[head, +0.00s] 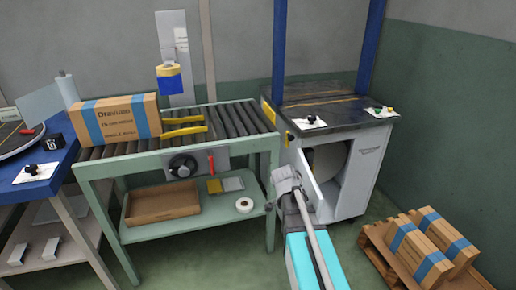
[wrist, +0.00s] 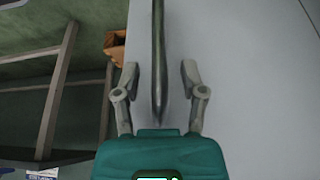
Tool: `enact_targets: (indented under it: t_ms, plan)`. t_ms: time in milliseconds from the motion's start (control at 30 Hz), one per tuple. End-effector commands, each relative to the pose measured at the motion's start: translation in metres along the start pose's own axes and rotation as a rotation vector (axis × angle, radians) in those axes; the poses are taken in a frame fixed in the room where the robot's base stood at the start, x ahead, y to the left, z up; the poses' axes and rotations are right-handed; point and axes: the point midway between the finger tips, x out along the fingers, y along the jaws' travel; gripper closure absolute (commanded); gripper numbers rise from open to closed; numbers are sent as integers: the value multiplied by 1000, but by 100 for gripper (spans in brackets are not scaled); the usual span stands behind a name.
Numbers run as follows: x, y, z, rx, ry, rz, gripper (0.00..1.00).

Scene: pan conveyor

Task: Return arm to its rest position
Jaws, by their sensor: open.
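My gripper (wrist: 162,70) is open in the wrist view, with its two grey fingers spread apart. A dark, narrow edge runs between and beyond the fingers; I cannot tell whether it touches them. A pale grey surface fills the right of that view. In the head view my arm (head: 311,245), cyan and grey, reaches up from the bottom in front of the white machine cabinet (head: 357,180). The fingers cannot be made out clearly there.
A cardboard box (head: 117,121) with blue bands lies on the roller conveyor (head: 235,122), left of yellow bars (head: 184,126). Its lower shelf holds an open carton (head: 162,204) and a tape roll (head: 244,205). Boxes (head: 432,243) stand on a pallet (head: 386,258) at right. A blue table (head: 50,185) is at left.

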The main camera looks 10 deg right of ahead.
Motion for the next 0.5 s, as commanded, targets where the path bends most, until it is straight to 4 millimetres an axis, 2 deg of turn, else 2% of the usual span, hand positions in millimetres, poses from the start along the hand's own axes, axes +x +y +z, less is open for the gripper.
enact_targets:
  t_ms: [267,500]
  plan:
    - [-1,2,6,-74,-17,-6,46]
    - [-6,9,26,-297,-69,-32,46]
